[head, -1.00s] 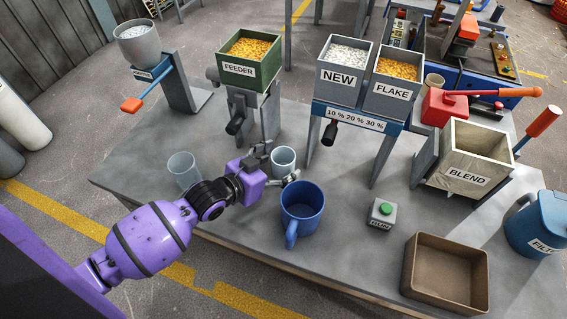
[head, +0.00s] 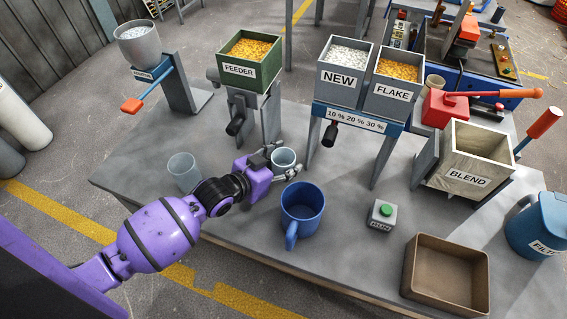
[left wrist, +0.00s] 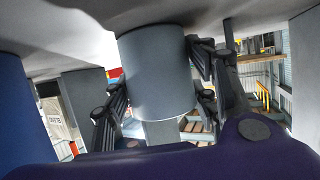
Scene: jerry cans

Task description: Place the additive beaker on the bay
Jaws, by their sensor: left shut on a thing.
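My left gripper (head: 282,161) is shut on a small grey-blue beaker (head: 285,155), one finger on each side of its wall. In the left wrist view the beaker (left wrist: 158,75) fills the middle between the fingers. It looks upright and empty in the head view; I cannot tell whether its base touches the table. A second, clear beaker (head: 183,172) stands to the left, behind my arm. No label shows on either beaker. I cannot make out which spot is the bay. My right gripper is not in view.
A blue mug (head: 302,208) stands close to the right of the gripper. The FEEDER stand (head: 250,75) is behind it. The NEW and FLAKE bins (head: 345,78), BLEND bin (head: 468,180), green-button box (head: 381,215) and brown tray (head: 447,292) are farther right. The table's front left is clear.

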